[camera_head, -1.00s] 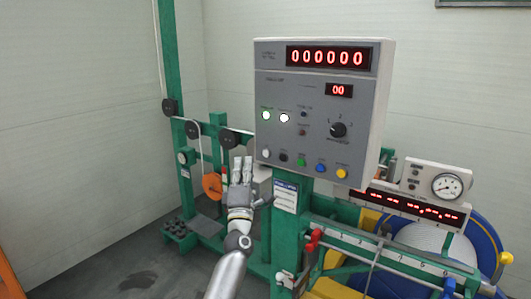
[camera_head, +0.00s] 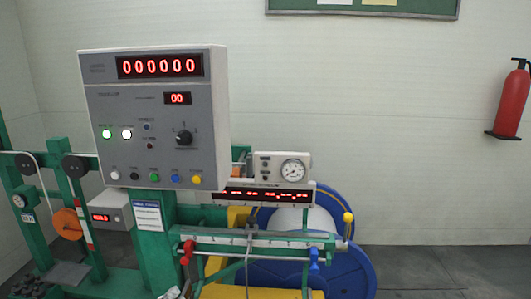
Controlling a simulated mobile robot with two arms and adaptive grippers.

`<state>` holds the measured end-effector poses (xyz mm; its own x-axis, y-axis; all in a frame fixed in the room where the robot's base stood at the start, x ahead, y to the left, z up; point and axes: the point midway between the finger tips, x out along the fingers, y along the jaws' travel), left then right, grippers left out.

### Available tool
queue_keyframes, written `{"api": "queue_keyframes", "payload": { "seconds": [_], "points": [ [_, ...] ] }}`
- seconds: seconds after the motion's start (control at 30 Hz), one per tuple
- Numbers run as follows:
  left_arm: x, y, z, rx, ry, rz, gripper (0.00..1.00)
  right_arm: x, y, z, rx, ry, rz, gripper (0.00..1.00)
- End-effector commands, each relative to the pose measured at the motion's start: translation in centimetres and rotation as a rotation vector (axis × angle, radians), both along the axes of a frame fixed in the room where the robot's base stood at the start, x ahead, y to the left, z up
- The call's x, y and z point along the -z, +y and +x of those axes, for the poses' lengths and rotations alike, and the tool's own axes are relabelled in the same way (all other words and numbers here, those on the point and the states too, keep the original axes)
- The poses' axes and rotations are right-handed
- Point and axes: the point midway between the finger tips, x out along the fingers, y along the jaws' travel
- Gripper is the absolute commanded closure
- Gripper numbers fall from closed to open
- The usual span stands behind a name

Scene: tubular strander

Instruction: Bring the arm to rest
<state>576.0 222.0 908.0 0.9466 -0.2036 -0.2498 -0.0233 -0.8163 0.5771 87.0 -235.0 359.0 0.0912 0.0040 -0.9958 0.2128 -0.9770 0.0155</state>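Neither of my grippers shows in the head view now, so I cannot see how they are placed. The grey control box (camera_head: 155,118) stands at the left on a green post (camera_head: 155,250). Its main red display (camera_head: 160,66) reads 000000 and the small one reads 00. Two of its indicator lamps (camera_head: 116,134) are lit, one green and one white. A black rotary knob (camera_head: 184,138) and a row of coloured buttons (camera_head: 154,177) are on its front.
The green strander frame with a dial gauge (camera_head: 292,170) and a blue reel (camera_head: 345,270) stands right of the box. An orange wheel (camera_head: 67,224) is at the left. A red fire extinguisher (camera_head: 511,104) hangs on the right wall. The floor at the right is clear.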

Motion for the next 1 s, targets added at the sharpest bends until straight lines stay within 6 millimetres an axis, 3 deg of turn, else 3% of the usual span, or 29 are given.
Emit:
{"api": "queue_keyframes", "payload": {
  "seconds": [0.03,0.1,0.2,0.3,0.5,0.7,0.73,1.0],
  "points": [
    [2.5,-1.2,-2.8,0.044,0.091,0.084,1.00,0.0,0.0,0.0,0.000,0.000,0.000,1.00],
    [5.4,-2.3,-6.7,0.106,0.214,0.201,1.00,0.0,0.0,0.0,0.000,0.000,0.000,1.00],
    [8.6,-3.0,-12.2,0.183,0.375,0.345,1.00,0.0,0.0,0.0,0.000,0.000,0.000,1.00],
    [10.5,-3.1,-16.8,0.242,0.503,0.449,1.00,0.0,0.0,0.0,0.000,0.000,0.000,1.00],
    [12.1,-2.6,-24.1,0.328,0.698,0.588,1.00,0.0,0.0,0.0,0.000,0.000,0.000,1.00],
    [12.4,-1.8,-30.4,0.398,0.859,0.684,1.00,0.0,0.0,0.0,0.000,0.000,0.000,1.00],
    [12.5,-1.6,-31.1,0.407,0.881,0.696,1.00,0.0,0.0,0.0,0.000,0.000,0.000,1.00],
    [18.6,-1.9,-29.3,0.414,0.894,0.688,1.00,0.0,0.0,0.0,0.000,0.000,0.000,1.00]
  ]
}}
